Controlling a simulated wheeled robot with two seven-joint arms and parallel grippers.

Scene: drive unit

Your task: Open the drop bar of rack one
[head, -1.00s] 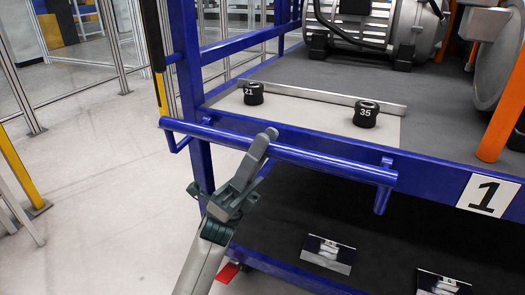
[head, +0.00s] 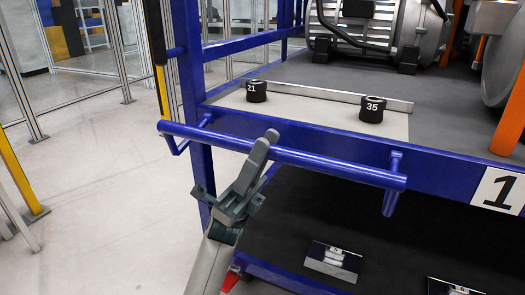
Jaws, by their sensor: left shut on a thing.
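The blue drop bar (head: 320,160) runs across the front of rack one (head: 440,178), marked by a white sign with a black 1 (head: 497,190). Short blue brackets join the bar to the rack near each end. The bar stands a little out from the deck's front edge. My left gripper (head: 264,147) comes up from below and is shut on the bar left of its middle. Its fingers hide a short piece of the bar. My right gripper is not in view.
Black caps marked 21 (head: 256,91) and 35 (head: 371,109) stand on the deck before a metal strip. A large motor (head: 380,35) sits behind. Small boxes (head: 333,261) lie on the dark lower shelf. Open floor lies left, with a yellow post (head: 20,180).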

